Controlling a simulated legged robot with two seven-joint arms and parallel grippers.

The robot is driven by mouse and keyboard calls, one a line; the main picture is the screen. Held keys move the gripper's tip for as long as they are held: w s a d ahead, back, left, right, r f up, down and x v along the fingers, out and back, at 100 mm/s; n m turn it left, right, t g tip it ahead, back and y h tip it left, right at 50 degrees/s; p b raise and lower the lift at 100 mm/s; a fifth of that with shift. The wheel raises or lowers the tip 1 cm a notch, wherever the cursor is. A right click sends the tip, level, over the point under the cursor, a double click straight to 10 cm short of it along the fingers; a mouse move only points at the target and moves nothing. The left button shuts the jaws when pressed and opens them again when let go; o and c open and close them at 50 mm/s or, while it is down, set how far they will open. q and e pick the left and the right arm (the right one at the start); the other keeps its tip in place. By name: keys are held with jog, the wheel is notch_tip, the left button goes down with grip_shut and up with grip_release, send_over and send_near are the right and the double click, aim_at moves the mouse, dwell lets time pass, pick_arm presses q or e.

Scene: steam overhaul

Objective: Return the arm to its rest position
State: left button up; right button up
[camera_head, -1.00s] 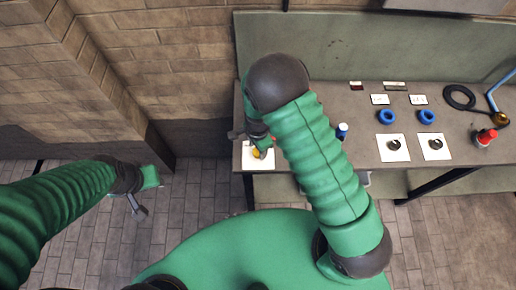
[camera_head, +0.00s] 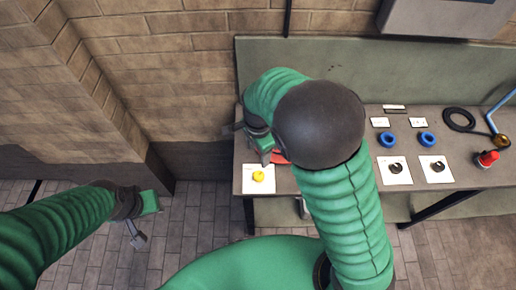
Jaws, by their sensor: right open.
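My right arm rises from the bottom right, its dark elbow in front of the bench, and bends to the left. My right gripper (camera_head: 266,158) is open at the bench's left end, above and behind a yellow part (camera_head: 258,176) and apart from it. The yellow part sits on a white square card (camera_head: 250,185). My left gripper (camera_head: 136,234) hangs over the floor at the left, away from the bench; its jaws are too small to read.
The bench (camera_head: 453,150) holds two blue rings (camera_head: 388,140) (camera_head: 426,139), two white cards with dark round parts (camera_head: 394,169) (camera_head: 434,168), a black coil (camera_head: 459,119), a blue lamp arm (camera_head: 501,101) and a red part (camera_head: 487,159). A brick wall stands behind. The floor at left is clear.

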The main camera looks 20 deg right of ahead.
jog(key=shift+r, duration=0.85)
jog(key=s+d+f+n+t+b, duration=0.2)
jog(key=s+d+f+n+b, duration=0.2)
jog(key=s+n, duration=0.5)
jog(key=shift+s+d+n+t+b, duration=0.35)
jog(key=shift+d+n+b, duration=0.75)
jog(key=shift+n, duration=1.7)
jog(key=shift+s+d+f, duration=0.1)
jog(key=shift+s+d, duration=0.05)
jog(key=shift+d, duration=0.2)
